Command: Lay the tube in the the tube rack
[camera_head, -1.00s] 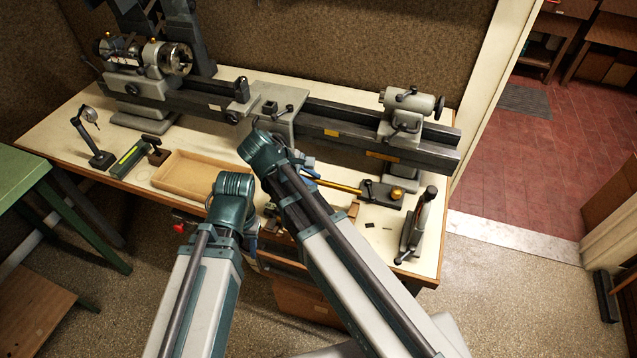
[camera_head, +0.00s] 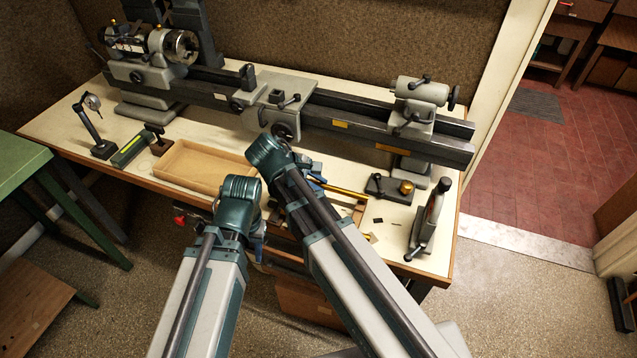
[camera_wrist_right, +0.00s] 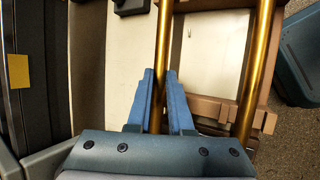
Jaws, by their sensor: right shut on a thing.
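My right gripper (camera_wrist_right: 160,105) is shut on a brass tube (camera_wrist_right: 162,50), with one blue finger on each side of it. In the head view this tube (camera_head: 340,188) sticks out to the right of my right gripper (camera_head: 312,178). The wooden tube rack (camera_wrist_right: 208,112) lies beside and partly under the held tube; whether they touch is unclear. A second brass tube (camera_wrist_right: 257,65) lies across the rack, roughly parallel to the held one. My left gripper (camera_head: 260,245) hangs at the bench's front edge, its fingers mostly hidden by its arm.
A lathe (camera_head: 330,120) spans the back of the bench. A shallow wooden tray (camera_head: 205,168) lies left of my arms. A dark block with a brass knob (camera_head: 392,188) and an upright tool (camera_head: 425,225) stand at the right. A dial gauge stand (camera_head: 98,135) is far left.

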